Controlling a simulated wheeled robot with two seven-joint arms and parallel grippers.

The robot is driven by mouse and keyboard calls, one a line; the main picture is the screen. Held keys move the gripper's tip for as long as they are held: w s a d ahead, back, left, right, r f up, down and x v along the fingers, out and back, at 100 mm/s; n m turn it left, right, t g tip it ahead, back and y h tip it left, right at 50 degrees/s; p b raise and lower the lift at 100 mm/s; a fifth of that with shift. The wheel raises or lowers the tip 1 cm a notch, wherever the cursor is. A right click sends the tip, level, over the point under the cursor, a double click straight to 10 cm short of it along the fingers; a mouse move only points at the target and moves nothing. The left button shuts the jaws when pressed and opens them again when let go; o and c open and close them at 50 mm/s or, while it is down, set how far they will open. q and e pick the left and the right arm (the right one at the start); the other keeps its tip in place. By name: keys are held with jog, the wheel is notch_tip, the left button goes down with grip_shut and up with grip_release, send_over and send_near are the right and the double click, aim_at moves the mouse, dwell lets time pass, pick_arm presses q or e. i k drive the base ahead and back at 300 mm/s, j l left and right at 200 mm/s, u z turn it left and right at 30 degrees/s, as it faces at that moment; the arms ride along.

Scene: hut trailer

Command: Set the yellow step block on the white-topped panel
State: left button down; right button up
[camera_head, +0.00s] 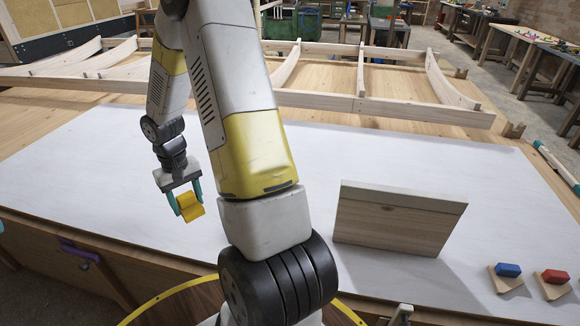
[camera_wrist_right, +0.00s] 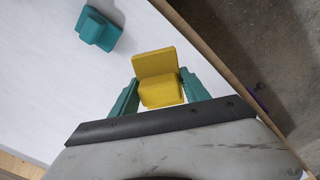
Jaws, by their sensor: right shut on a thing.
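My right gripper (camera_head: 186,201) points down over the left part of the white surface and is shut on the yellow step block (camera_head: 190,208). In the right wrist view, the yellow step block (camera_wrist_right: 157,78) sits between the teal fingers of the gripper (camera_wrist_right: 160,96), with its step showing. I cannot tell its exact height over the surface. The broad white-topped panel (camera_head: 110,160) spreads beneath it, and the panel's front edge runs close by. It also shows in the wrist view (camera_wrist_right: 50,85). My left gripper is not clearly in view.
A teal step block (camera_wrist_right: 97,28) lies on the white top. A wooden box-like piece with a pale top (camera_head: 395,222) stands right of my arm. Blue (camera_head: 508,270) and red (camera_head: 555,277) blocks rest on small wooden plates. A timber frame (camera_head: 380,104) lies behind.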

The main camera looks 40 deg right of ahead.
aim_at(404, 194)
jog(key=j+z, duration=0.1)
jog(key=z, duration=0.35)
jog(key=k+z, duration=0.15)
jog(key=z, duration=0.3)
jog(key=j+z, duration=0.1)
jog(key=z, duration=0.35)
jog(key=k+l, duration=0.05)
